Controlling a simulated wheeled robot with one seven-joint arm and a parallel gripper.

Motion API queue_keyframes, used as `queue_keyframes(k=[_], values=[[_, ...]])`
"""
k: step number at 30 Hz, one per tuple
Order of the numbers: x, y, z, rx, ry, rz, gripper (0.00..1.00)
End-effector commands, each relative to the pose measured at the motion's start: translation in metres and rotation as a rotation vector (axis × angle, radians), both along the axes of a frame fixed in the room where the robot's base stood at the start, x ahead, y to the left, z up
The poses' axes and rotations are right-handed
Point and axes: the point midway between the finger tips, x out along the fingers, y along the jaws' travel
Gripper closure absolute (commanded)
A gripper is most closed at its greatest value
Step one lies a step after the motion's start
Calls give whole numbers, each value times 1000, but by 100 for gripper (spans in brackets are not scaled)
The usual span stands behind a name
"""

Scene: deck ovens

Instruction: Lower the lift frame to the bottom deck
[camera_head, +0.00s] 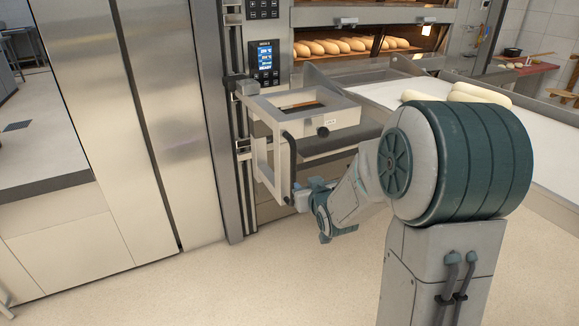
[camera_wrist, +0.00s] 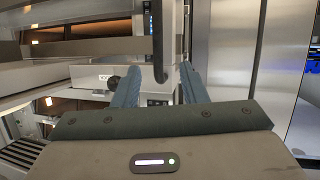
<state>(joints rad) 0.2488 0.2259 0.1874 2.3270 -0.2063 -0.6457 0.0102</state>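The lift frame (camera_head: 258,156) is a pale grey metal frame with an open top, mounted on the vertical rail (camera_head: 242,180) at the oven's left side. It stands below the deck with the loaves. A dark upright handle bar (camera_head: 291,158) is on its near side; in the wrist view the bar (camera_wrist: 158,40) hangs from above. My gripper (camera_head: 296,199) is at the lower end of this bar. In the wrist view, its two blue fingers (camera_wrist: 161,78) are apart, with the bar's lower end between them in the picture. I cannot tell whether they touch it.
Baked loaves (camera_head: 350,46) lie in the lit upper deck. A control panel (camera_head: 265,62) is above the frame. A white loading belt (camera_head: 385,94) with pale dough pieces (camera_head: 480,94) extends to the right. Steel cabinet doors (camera_head: 130,120) stand left. The floor (camera_head: 250,285) in front is clear.

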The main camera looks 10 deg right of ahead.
Motion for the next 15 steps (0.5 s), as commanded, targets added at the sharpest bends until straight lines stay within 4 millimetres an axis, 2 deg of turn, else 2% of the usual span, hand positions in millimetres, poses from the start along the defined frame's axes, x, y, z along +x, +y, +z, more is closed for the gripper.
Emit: queue_keyframes(k=[1,3,9,15], values=[[10,-3,-16,19,-51,5,61],[20,-3,-21,40,-129,14,61],[35,-6,-26,88,-283,24,61],[43,-6,-24,101,-329,27,61]])
